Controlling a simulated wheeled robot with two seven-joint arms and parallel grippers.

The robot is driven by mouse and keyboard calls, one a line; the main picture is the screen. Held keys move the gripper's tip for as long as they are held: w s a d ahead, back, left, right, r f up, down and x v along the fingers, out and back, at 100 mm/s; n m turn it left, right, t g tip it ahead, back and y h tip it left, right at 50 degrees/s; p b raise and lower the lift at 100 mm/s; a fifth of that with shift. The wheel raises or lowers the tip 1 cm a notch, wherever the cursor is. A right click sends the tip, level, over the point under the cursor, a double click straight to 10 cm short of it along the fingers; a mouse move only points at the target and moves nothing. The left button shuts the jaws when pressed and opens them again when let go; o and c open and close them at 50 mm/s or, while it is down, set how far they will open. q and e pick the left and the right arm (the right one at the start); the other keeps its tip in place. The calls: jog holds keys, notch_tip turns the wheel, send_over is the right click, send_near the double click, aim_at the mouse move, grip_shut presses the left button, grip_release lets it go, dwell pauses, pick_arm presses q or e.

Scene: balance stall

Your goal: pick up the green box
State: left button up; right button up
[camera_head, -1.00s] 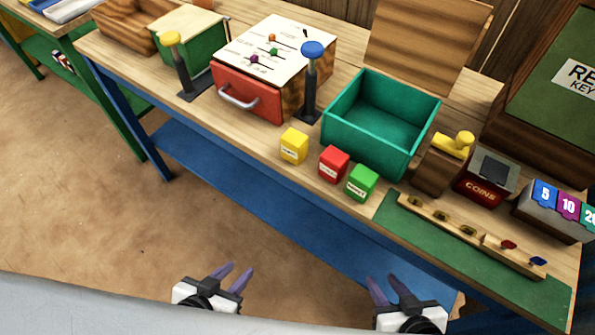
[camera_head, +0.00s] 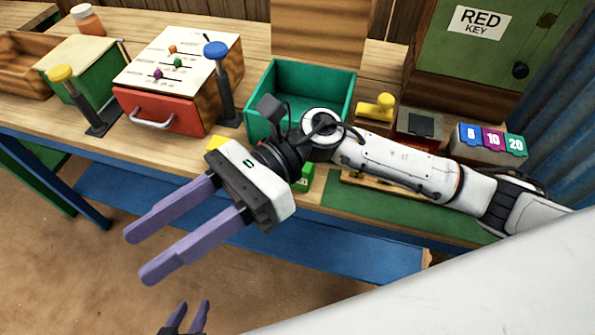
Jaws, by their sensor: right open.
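The small green box (camera_head: 304,179) stands on the table near its front edge, mostly hidden behind my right gripper's body and wrist. My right gripper (camera_head: 141,252) reaches in from the right across the table. Its purple fingers are spread and empty, pointing down-left over the front edge, with the tips well to the left of the green box. My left gripper (camera_head: 194,305) shows only in part at the bottom edge, far from the box, with its fingers apart and nothing between them.
A yellow box (camera_head: 216,143) peeks out behind my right gripper; the red box is hidden. Behind them stands an open teal bin (camera_head: 348,84). A blue-topped post (camera_head: 224,95) and a red-drawer cabinet (camera_head: 160,112) stand left. A coin box (camera_head: 417,126) stands right.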

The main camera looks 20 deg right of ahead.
jog(key=w+d+f+n+h, duration=0.1)
jog(key=d+f+n+h, duration=0.35)
jog(key=n+h, duration=0.2)
jog(key=w+d+n+t+h, duration=0.1)
jog(key=w+d+t+h, duration=0.1)
jog(key=w+d+h, duration=0.1)
jog(key=w+d+r+t+h, duration=0.1)
jog(key=w+d+t+h, duration=0.1)
jog(key=w+d, duration=0.3)
jog(key=w+d+n+t+h+b, duration=0.1)
jog(key=w+d+h, duration=0.3)
jog(key=d, duration=0.4)
jog(key=shift+w+d+r+n+t+h, duration=0.2)
jog(key=shift+r+n+t+h, duration=0.3)
jog(key=shift+t, duration=0.3)
notch_tip(320, 180, down, 4)
jog(key=shift+d+r+p, duration=0.1)
jog(key=shift+r+p, duration=0.05)
jog(key=shift+p, duration=0.15)
jog(key=shift+w+f+p, duration=0.15)
jog(key=shift+f+p, duration=0.6)
jog(key=shift+f, duration=2.35)
jog(key=c, duration=0.7)
